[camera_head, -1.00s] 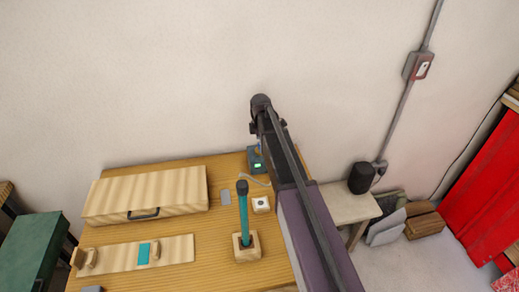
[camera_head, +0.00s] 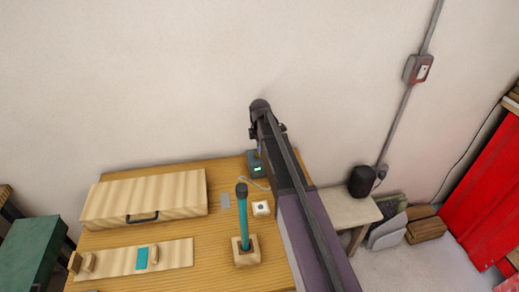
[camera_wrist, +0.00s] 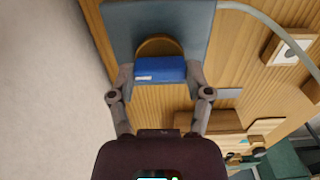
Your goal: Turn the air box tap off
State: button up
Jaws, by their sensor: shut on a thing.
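The air box (camera_head: 256,164) is a small blue-grey box with a green display at the back of the wooden table, partly behind my arm in the head view. In the wrist view the air box (camera_wrist: 120,30) fills the top, with a tan round part on its face. A bright blue block, which looks like the tap handle (camera_wrist: 160,69), sits against that round part. My gripper (camera_wrist: 160,75) is shut on it, one finger at each side. In the head view my arm hides the fingers and the tap.
A teal rod (camera_head: 242,213) stands upright in a wooden block (camera_head: 246,256) left of my arm. A white square piece (camera_head: 261,208) lies beside it. A pale tube curves from the air box. A wooden case (camera_head: 150,190) lies at the left. The wall is close behind the table.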

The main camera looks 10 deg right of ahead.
jog(key=shift+m, duration=0.3)
jog(key=m, duration=0.8)
jog(key=shift+m, duration=0.4)
jog(key=m, duration=0.8)
jog(key=shift+s+m, duration=0.1)
jog(key=shift+m, duration=0.2)
jog(key=o, duration=1.1)
jog(key=shift+o, duration=0.2)
